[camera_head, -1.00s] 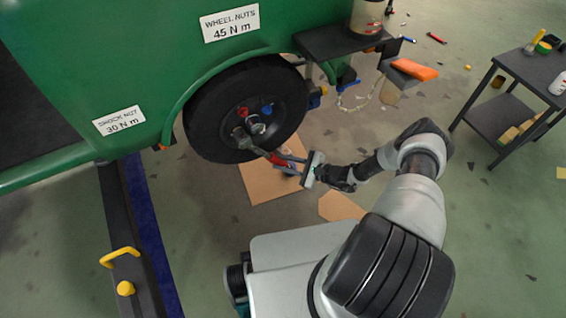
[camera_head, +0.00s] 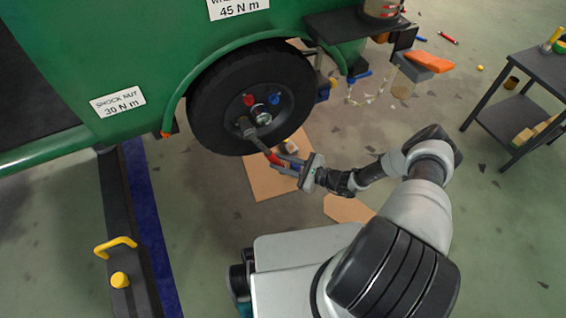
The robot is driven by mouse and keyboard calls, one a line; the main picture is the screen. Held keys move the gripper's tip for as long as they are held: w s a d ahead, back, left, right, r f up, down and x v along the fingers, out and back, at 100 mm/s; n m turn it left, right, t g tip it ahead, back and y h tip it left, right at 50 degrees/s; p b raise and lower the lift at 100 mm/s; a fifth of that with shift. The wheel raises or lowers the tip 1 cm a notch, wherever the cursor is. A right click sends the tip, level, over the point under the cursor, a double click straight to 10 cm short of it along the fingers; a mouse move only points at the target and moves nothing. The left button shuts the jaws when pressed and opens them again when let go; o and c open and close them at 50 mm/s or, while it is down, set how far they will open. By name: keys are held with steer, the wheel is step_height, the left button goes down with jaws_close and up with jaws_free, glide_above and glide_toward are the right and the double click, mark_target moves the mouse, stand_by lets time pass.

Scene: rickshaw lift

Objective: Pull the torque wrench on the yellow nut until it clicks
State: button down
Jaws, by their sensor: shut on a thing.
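The torque wrench (camera_head: 258,142) has a grey head at the lower left of the wheel hub and slants down to the right. Its red handle (camera_head: 274,159) runs into my gripper (camera_head: 288,167), which is shut on it. The yellow nut is not visible; the wrench head covers that spot on the hub. A red nut (camera_head: 248,99) and a blue nut (camera_head: 274,99) show on the hub, above the wrench head. The black wheel (camera_head: 213,125) sits under the green body (camera_head: 160,50).
A label reading 45 N m (camera_head: 238,9) and one reading 30 N m (camera_head: 118,101) are on the body. A dark shelf with an orange block (camera_head: 429,61) juts out right of the wheel. A dark table (camera_head: 535,68) stands at right. Cardboard (camera_head: 262,180) lies below the wheel.

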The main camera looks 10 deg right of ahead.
steer(key=shift+a, duration=0.15)
steer(key=shift+r+p, duration=0.1)
steer(key=shift+p, duration=0.35)
steer(key=shift+s, duration=0.1)
steer(key=shift+s, duration=0.1)
